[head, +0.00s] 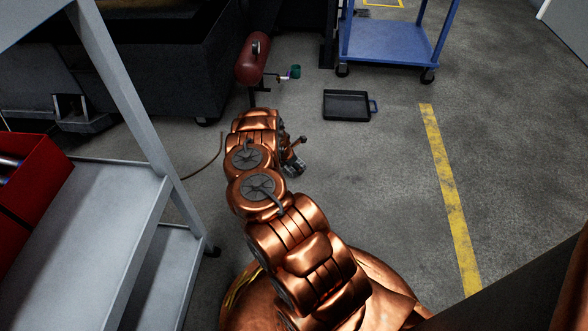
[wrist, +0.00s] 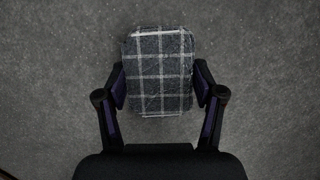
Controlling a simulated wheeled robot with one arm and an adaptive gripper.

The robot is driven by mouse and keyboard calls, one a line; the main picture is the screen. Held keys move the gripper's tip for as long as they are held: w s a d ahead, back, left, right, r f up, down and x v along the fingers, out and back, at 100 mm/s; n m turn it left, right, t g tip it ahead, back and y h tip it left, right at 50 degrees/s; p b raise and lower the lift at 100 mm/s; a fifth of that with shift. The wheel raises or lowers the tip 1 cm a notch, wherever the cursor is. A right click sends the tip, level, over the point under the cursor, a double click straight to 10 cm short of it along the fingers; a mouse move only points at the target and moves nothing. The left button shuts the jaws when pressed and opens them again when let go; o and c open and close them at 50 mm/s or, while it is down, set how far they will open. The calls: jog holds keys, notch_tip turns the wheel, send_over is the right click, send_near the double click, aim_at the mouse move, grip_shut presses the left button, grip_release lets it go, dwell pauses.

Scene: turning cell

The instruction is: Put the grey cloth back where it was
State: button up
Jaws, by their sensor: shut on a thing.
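The grey cloth (wrist: 160,72) is a folded, dark grey checked pad with white lines. It shows in the wrist view between the two fingers of my gripper (wrist: 160,90), which is shut on its left and right sides. Bare grey floor shows behind it. In the head view my gripper (head: 294,167) is small and partly hidden by my copper arm, and I cannot make out the cloth there.
A black tray (head: 346,106) lies on the floor before a blue cart (head: 392,42). A dark red tank (head: 253,58) stands left of it. A grey shelf unit (head: 105,190) with a red bin (head: 28,180) is at the left. Floor right of my arm is clear.

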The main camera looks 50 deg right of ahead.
jog(key=shift+f, duration=0.15)
jog(key=o, duration=1.1)
jog(key=p+v, duration=0.6)
jog(key=v, duration=0.6)
dwell(0.4)
